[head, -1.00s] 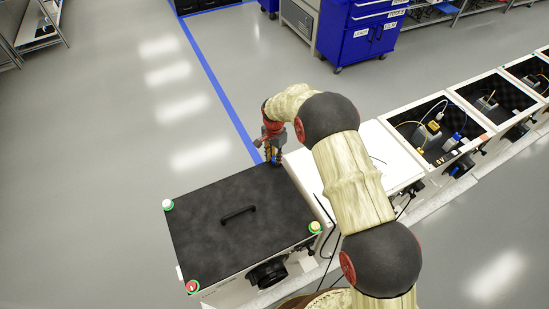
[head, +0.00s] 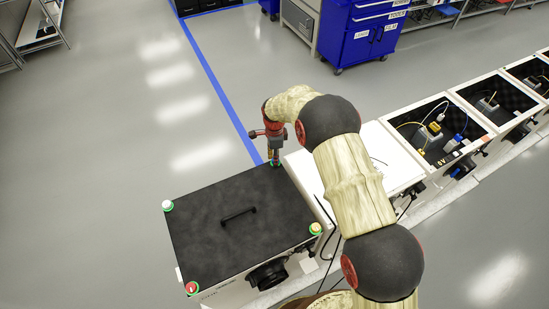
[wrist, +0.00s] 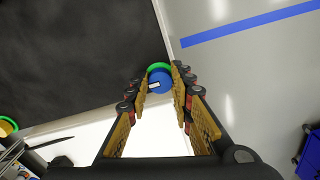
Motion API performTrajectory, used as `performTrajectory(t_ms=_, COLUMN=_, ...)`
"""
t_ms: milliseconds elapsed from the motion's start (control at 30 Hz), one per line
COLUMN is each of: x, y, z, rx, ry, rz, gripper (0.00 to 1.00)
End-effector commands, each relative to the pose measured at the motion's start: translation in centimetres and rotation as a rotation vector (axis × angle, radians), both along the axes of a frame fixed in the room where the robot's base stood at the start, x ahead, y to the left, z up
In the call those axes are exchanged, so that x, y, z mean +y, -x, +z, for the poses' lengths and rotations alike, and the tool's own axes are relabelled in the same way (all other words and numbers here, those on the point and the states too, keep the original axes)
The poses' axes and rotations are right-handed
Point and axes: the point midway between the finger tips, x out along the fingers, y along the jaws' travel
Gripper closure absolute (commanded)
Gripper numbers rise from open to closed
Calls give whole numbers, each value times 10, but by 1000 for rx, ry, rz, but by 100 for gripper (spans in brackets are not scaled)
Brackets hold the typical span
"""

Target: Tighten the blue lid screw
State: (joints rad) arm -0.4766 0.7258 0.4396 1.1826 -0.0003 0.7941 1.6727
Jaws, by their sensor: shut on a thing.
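The blue lid screw (wrist: 160,78) sits in a green ring at a corner of the black lid (wrist: 70,60), and it shows between my gripper's fingertips in the wrist view. My gripper (wrist: 159,76) is shut on the blue screw, with one finger on each side of it. In the head view my gripper (head: 274,160) points down at the far right corner of the black lid (head: 200,215), and the blue screw is mostly hidden there.
A black handle (head: 238,216) stands up from the middle of the lid. A white panel (head: 310,180) adjoins the box on the right, with open boxes (head: 440,130) beyond it. Dark cables (head: 328,240) hang near the yellow screw.

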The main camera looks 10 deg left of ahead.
Motion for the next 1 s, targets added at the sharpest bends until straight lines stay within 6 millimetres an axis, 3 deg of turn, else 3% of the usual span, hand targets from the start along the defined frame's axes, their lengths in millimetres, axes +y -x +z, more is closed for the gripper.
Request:
performTrajectory(t_ms=400, x=0, y=-1, z=1, rx=-2, ry=-2, rz=-7, gripper=100)
performTrajectory(t_ms=433, x=0, y=-1, z=1, rx=-2, ry=-2, rz=-7, gripper=76)
performTrajectory(t_ms=733, x=0, y=0, z=0, rx=-1, ry=0, rz=-6, gripper=59)
performTrajectory(t_ms=1000, x=0, y=0, z=0, rx=-1, ry=0, rz=-6, gripper=58)
